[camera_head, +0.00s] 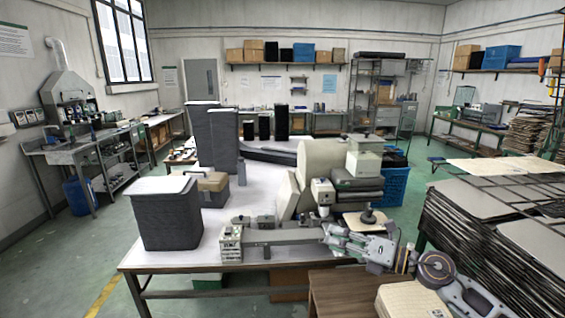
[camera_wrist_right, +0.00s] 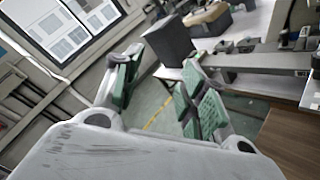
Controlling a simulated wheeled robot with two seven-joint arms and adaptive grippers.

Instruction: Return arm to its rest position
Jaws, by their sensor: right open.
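My right arm comes in from the lower right in the head view. Its gripper (camera_head: 330,236) is at the front edge of the white-topped worktable (camera_head: 190,257), close to a grey bench machine (camera_head: 285,236). In the right wrist view the gripper (camera_wrist_right: 160,72) shows two green-padded fingers spread apart with nothing between them. I cannot tell whether the fingers touch the machine. My left arm and gripper do not show in either view.
A stack of dark panels (camera_head: 167,218) stands at the table's left front, with a taller stack (camera_head: 212,140) behind. A brown wooden top (camera_head: 345,293) lies below my right arm. Racks of dark panels (camera_head: 480,240) stand at the right. Green floor (camera_head: 60,260) is clear at left.

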